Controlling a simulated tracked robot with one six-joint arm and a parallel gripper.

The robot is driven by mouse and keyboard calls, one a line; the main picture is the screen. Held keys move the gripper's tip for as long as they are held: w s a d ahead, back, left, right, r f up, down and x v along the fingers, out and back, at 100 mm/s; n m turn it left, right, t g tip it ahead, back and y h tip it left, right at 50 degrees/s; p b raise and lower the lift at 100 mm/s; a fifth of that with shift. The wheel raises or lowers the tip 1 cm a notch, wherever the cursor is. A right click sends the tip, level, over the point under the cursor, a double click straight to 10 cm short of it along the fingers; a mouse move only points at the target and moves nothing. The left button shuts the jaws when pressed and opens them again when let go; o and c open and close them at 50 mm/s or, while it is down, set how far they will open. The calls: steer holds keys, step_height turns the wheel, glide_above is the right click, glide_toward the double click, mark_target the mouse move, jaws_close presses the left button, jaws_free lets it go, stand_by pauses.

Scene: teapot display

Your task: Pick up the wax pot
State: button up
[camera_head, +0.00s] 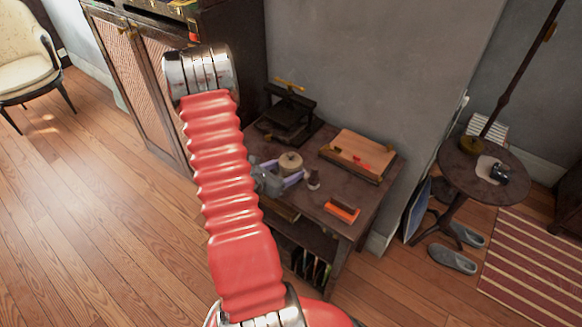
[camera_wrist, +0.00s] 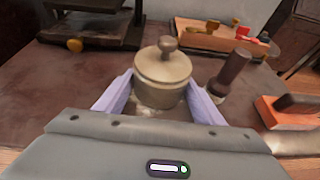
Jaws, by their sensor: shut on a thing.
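The wax pot (camera_wrist: 162,78) is a small round tan pot with a knobbed lid. It stands upright between the two pale lilac fingers of my gripper (camera_wrist: 160,103), which are shut on its sides. In the head view the wax pot (camera_head: 290,163) shows over the small dark table, with my gripper (camera_head: 280,178) around it from the left. My red arm hides part of the table's left side. I cannot tell whether the pot's base touches the tabletop.
The table (camera_head: 315,205) also holds a black press (camera_head: 288,115), a wooden tray (camera_head: 352,152), a dark-handled tool (camera_wrist: 232,72) close right of my gripper, and an orange block with a dark top (camera_head: 342,211). A cabinet stands left; a round side table (camera_head: 500,190) stands right.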

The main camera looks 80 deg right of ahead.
steer(key=c, duration=0.5)
steer(key=shift+o, duration=0.2)
steer(key=shift+r, duration=0.1)
steer(key=shift+r, duration=4.95)
